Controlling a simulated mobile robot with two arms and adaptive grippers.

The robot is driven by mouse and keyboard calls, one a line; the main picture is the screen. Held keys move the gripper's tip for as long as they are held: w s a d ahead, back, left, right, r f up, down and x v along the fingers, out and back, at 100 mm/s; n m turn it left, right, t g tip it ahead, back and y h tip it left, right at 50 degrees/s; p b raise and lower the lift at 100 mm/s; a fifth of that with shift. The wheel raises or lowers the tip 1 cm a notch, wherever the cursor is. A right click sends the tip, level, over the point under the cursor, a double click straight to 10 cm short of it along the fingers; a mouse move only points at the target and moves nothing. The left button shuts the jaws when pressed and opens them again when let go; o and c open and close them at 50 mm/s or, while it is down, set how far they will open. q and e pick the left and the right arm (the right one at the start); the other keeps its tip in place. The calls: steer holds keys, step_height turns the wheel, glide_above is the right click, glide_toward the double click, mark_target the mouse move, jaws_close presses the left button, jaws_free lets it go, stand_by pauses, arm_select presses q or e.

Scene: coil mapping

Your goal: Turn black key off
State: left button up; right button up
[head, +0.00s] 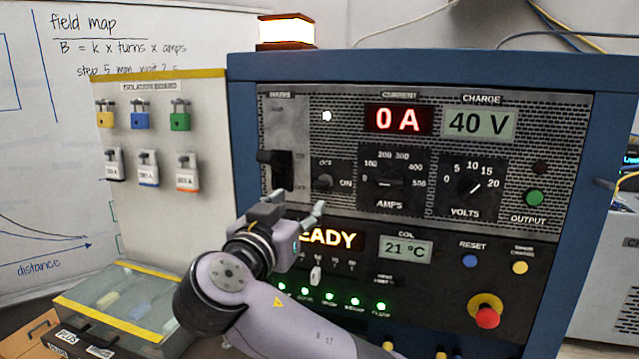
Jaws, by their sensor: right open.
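A small dark key switch (325,181) sits on the blue cabinet's upper panel, with lettering that looks like OFF above it and ON to its right. Its exact turn angle is too small to tell. My right gripper (297,206) is just below and to the left of the switch, with its fingers apart and nothing visible between them. I cannot tell whether a fingertip touches the panel. My left gripper is not in view.
A black mains lever (273,169) stands out left of the switch. The amps dial (389,181) and volts dial (473,188) are to the right. A red emergency button (487,317) juts out at lower right. Padlocks hang on the isolation board (150,225) at left.

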mark_target(319, 187)
steer(key=p+x, duration=0.2)
steer(key=x, duration=0.9)
steer(key=shift+w+d, duration=0.1)
steer(key=shift+w, duration=0.05)
steer(key=shift+w+d, duration=0.1)
steer(key=shift+w, duration=0.25)
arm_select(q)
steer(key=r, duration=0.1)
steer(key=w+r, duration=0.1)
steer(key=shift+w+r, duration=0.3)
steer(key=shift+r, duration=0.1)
arm_select(e)
steer(key=shift+f, duration=0.1)
jaws_close()
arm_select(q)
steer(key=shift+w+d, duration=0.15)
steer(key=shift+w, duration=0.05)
